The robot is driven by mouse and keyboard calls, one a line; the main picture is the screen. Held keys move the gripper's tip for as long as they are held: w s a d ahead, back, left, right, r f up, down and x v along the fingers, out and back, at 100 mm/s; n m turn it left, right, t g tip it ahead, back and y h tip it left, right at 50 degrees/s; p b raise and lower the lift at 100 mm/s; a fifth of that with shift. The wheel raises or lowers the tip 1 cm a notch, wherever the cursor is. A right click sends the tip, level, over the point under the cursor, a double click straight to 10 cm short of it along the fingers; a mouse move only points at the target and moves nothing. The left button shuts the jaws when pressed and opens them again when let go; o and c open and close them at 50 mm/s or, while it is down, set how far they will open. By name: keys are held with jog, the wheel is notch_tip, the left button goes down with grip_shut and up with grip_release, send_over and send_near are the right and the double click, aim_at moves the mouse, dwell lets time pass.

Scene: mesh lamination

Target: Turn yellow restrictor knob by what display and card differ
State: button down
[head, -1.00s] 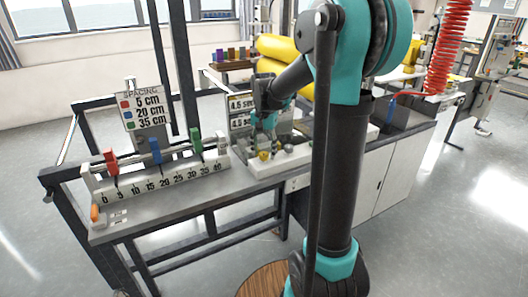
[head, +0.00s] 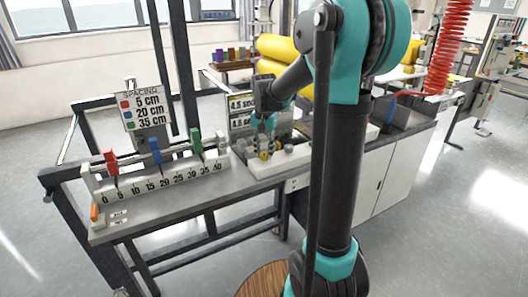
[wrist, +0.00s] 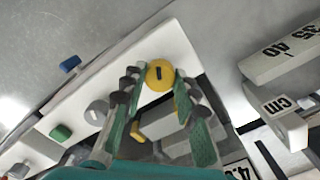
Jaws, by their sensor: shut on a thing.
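The yellow knob (wrist: 160,74) sits on the white panel (wrist: 168,43) and has a dark mark on its top. In the wrist view the fingertips of my gripper (wrist: 159,82) are at its two sides, shut on it. In the head view the yellow knob (head: 264,155) shows small below my gripper (head: 262,147). Behind it stands a grey board with two readouts: the upper one (head: 242,103) seems to read 4.5 seconds, and the lower one (head: 240,122) is partly hidden by my arm and not clearly legible.
To the left stands a ruler rail (head: 165,181) with red, blue and green sliders and a spacing sign (head: 148,108). Yellow rolls (head: 283,47) lie behind.

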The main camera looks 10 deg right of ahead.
aim_at(264, 153)
jog(key=n, duration=0.4)
jog(key=shift+n, duration=0.3)
jog(key=c, duration=1.2)
grip_release()
jog(key=shift+o, duration=0.2)
notch_tip(264, 153, up, 12)
jog(key=s+d+f+t, duration=0.2)
jog(key=s+f, duration=0.9)
jog(key=s+d+f+n+t, duration=0.1)
jog(key=s+d+f+t, duration=0.1)
jog(key=s+f, duration=0.9)
jog(key=shift+f, duration=0.3)
